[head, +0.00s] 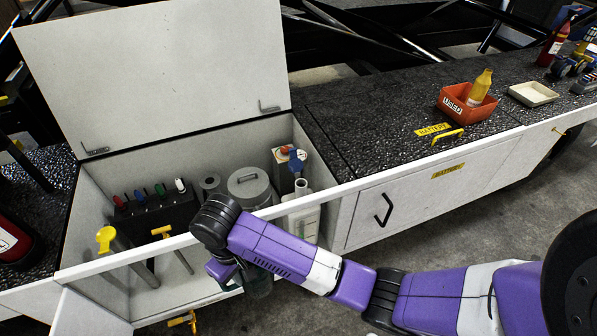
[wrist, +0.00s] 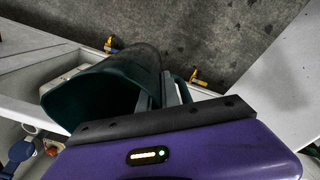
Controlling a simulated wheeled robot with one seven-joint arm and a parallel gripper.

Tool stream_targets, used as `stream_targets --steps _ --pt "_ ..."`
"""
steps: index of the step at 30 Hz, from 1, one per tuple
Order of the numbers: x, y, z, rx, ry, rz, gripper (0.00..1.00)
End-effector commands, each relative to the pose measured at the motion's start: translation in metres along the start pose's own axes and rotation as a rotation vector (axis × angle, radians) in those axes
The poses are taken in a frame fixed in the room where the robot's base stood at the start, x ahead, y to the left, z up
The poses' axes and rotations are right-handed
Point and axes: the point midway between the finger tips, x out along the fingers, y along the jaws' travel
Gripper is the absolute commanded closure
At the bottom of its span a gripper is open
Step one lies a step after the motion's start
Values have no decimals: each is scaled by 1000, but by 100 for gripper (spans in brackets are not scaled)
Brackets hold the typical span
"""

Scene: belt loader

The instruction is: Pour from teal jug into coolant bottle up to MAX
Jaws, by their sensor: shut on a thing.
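My gripper (head: 225,270) is shut on the teal jug, with the fingers (wrist: 166,92) at the jug's handle in the wrist view. The dark teal jug (wrist: 90,100) has its wide mouth toward the lower left of that view; its inside looks dark and I cannot tell the liquid level. In the head view the jug (head: 258,280) is mostly hidden under my wrist, by the compartment's front wall. The pale coolant bottle (head: 302,215) stands in the right end of the compartment, its neck open beside a blue cap (head: 294,160). The MAX mark cannot be read. Jug and bottle are apart.
The compartment's white lid (head: 160,75) stands raised. Inside are a grey canister (head: 249,188), a black rack of coloured-handled tools (head: 155,212) and a yellow funnel-topped dipstick (head: 106,238). A red USED bin (head: 455,108) with a yellow bottle (head: 480,88) sits on the right-hand deck.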

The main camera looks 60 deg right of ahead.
Motion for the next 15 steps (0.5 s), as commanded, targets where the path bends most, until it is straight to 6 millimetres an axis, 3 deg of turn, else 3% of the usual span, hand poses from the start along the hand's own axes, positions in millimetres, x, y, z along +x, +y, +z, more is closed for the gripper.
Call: stream_targets --steps 15 --pt "-67 0 0 -1 1 0 100"
